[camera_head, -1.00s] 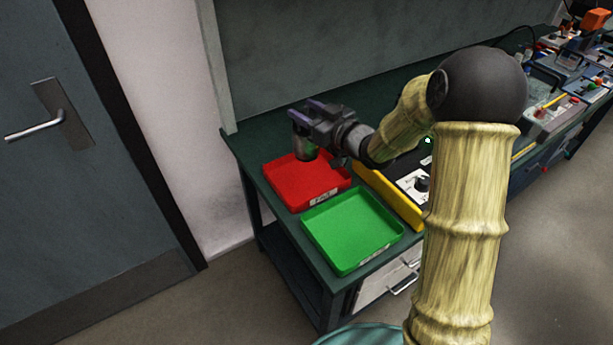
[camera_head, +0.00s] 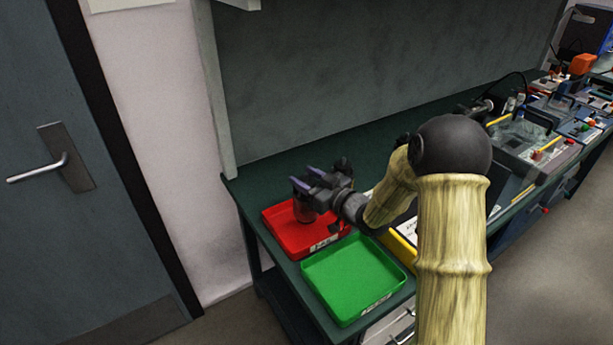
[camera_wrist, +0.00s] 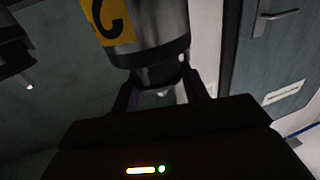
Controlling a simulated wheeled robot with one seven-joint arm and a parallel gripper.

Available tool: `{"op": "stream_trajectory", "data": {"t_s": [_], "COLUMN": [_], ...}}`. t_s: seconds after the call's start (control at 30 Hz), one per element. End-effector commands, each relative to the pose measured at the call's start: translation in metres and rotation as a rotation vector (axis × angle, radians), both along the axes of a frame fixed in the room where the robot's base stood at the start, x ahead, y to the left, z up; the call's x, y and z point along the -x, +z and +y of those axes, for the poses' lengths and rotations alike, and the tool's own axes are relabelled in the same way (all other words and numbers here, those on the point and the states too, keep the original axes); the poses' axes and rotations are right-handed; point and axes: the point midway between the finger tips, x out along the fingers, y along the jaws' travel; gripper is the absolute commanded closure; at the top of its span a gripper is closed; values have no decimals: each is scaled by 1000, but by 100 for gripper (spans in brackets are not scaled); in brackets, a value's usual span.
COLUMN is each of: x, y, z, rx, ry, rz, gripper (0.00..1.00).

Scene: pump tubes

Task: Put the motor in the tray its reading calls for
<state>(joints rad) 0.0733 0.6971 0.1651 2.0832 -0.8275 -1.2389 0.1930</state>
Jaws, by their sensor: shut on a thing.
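The motor (camera_wrist: 150,30) is a grey metal cylinder with a yellow label bearing a dark mark, seen close up in the wrist view. My gripper (camera_head: 308,188) is shut on it; in the head view the motor (camera_head: 304,212) is a small dark cylinder under the fingers, over the red tray. I cannot tell if it touches the tray floor. The red tray (camera_head: 284,246) lies at the bench's left end and is otherwise empty. The green tray (camera_head: 352,278) lies in front of it, empty. Both have white labels too small to read.
The dark green bench (camera_head: 250,186) runs to the back right, with a wall panel behind it. A yellow-edged unit (camera_head: 402,248) stands right of the trays, partly behind my arm. Several devices crowd the far right. A door (camera_head: 75,220) is at left.

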Motion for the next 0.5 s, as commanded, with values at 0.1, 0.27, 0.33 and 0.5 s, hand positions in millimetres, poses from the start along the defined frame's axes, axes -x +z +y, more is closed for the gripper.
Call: {"op": "stream_trajectory", "data": {"t_s": [0.1,0.27,0.33,0.5], "x": [-1,-1,0,0], "y": [1,-16,-25,-33], "z": [1,1,1,1], "rx": [-5,-5,-4,-5], "ry": [1,2,2,2], "rz": [-8,-6,-5,-9], "gripper": [100,100,100,100]}}
